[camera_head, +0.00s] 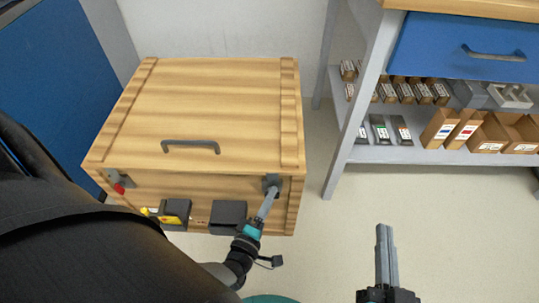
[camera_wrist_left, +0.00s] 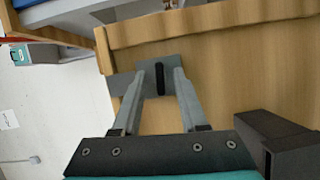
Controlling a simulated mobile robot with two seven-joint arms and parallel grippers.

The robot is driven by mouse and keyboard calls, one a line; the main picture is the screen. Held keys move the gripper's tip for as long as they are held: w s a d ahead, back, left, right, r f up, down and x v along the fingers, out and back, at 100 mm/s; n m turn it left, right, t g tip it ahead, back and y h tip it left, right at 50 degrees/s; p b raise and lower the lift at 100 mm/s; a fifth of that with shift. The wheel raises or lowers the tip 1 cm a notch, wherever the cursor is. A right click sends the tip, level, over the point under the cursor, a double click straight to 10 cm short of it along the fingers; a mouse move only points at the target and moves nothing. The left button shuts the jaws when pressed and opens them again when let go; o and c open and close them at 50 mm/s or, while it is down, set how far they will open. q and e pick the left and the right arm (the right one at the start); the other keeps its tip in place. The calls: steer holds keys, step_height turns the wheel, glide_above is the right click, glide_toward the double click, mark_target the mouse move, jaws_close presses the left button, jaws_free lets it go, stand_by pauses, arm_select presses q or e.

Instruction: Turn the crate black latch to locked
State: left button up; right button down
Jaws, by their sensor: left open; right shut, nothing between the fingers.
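The wooden crate (camera_head: 215,120) stands closed against the wall, its lid down. The black latch (camera_wrist_left: 160,78) is a small dark bar on a grey plate (camera_wrist_left: 125,80) near the crate's top edge; in the head view its plate (camera_head: 271,180) is at the right of the crate's front, partly hidden by my gripper. My left gripper (camera_head: 268,195) is open, its fingers pointing at the latch; in the left wrist view the bar lies between the two fingertips (camera_wrist_left: 160,72), with visible gaps. My right gripper (camera_head: 386,232) is shut and empty, away from the crate over the floor.
A red latch (camera_head: 119,187) is at the crate's front left. Two dark holders (camera_head: 229,216) are on the front, the left one beside something yellow (camera_head: 165,219). A lid handle (camera_head: 190,146) is on top. A shelf (camera_head: 420,152) with boxes stands right; floor between is clear.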

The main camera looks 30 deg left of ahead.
arm_select(q)
jaws_close()
arm_select(e)
steer(key=shift+f, duration=0.1)
stand_by(0.4)
